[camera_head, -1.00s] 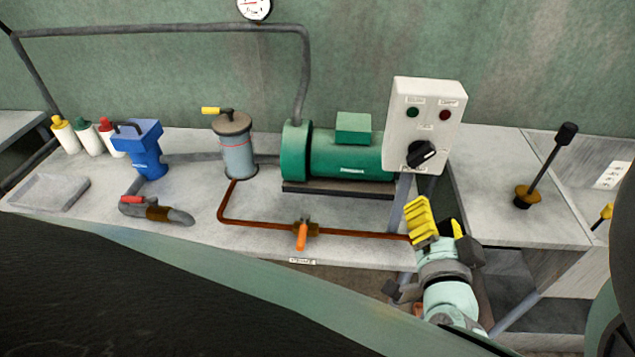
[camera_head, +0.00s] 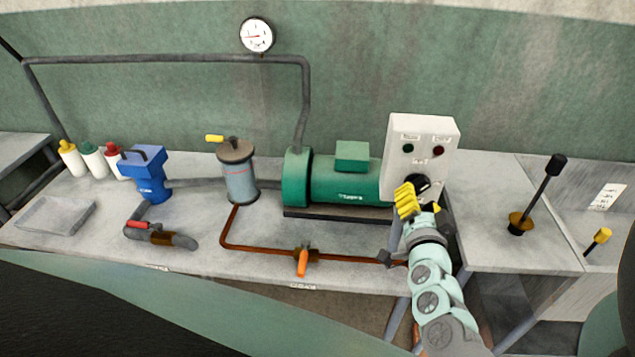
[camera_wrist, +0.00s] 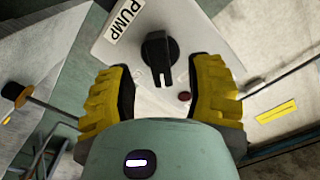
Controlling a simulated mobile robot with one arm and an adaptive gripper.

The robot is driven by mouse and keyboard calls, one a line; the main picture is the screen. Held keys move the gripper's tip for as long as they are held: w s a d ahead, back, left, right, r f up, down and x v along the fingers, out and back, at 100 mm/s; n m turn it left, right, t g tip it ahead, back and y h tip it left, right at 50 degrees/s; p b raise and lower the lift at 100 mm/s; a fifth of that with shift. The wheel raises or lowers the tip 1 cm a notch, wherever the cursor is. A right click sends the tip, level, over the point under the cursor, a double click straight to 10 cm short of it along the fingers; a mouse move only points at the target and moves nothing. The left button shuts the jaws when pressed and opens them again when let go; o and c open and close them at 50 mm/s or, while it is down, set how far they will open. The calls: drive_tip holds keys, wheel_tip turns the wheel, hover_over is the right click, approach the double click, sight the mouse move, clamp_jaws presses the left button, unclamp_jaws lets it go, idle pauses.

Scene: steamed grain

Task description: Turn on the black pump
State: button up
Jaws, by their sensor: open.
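The black knob (camera_wrist: 159,50) sits on the white control box (camera_head: 419,135), below a green and a red button. In the wrist view a "PUMP" label (camera_wrist: 124,19) is beside the knob, and the knob's white mark points toward my gripper. My gripper (camera_wrist: 163,82) is open, with its yellow pads either side of the knob's line and the knob just beyond them, apart from both. In the head view my gripper (camera_head: 418,200) is in front of the box's lower part and partly hides the knob. The green pump motor (camera_head: 340,180) is left of the box.
A copper pipe with an orange-handled valve (camera_head: 303,261) runs along the bench front. A black-topped lever (camera_head: 536,195) and a yellow-knobbed lever (camera_head: 597,240) stand to the right. A grey canister (camera_head: 238,170) and blue device (camera_head: 146,173) stand left.

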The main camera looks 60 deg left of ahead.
sight(416, 193)
drive_tip(key=shift+x, duration=1.95)
drive_tip(key=shift+o, duration=0.4)
clamp_jaws()
